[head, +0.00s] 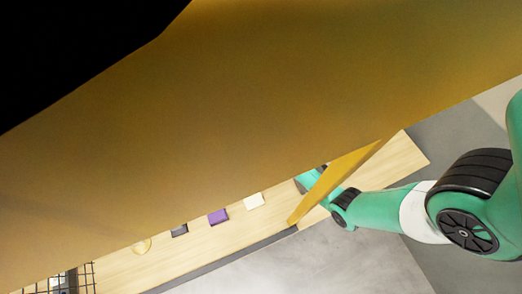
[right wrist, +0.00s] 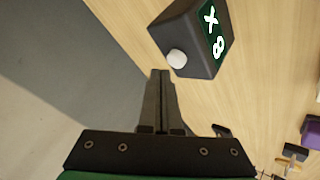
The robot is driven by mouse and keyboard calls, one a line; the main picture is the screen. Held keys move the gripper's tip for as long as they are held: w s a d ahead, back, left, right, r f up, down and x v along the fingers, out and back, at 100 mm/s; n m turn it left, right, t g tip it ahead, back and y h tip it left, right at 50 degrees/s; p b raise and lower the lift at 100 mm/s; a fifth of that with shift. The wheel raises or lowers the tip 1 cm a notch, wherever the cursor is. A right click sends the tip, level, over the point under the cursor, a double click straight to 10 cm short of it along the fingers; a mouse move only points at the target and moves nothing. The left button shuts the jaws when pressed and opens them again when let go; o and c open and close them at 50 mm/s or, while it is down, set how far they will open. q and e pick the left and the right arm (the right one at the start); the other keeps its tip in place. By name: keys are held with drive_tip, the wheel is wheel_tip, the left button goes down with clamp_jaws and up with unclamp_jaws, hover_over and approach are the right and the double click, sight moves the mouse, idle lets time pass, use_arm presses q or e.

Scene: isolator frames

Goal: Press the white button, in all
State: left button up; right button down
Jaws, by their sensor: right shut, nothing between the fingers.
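In the right wrist view, a white round button (right wrist: 177,58) sits on the side of a dark box (right wrist: 190,36). The box has a green display face with white marks that look like an X and an 8. My right gripper (right wrist: 161,73) is shut and empty, its fingertips close to the button; I cannot tell whether they touch it. In the head view, my right arm comes in from the right, and its gripper is hidden behind a yellow-brown panel. The button box is not visible there. My left gripper is not in view.
A large yellow-brown surface (head: 250,90) blocks most of the head view. Along the wooden table (head: 190,248) lie a white block (head: 253,201), a purple block (head: 217,216), a dark block (head: 179,230) and a yellowish round thing (head: 142,246). A wire basket (head: 88,277) stands at lower left.

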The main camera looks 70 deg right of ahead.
idle(0.7)
drive_tip(key=shift+f+b, duration=0.5)
drive_tip(key=shift+s+a+f+b, duration=0.1)
drive_tip(key=shift+a+f+b, duration=0.3)
drive_tip(key=shift+f, duration=0.2)
drive_tip(key=shift+s+a+f+b, duration=0.15)
drive_tip(key=shift+a+f+b, duration=0.15)
drive_tip(key=shift+f+b, duration=0.1)
drive_tip(key=shift+d, duration=0.1)
drive_tip(key=shift+d+r+p, duration=0.4)
drive_tip(key=shift+r, duration=0.1)
drive_tip(key=shift+w+d+r+p, duration=0.3)
drive_tip(key=shift+d+r+p, duration=0.05)
drive_tip(key=shift+d+r, duration=0.35)
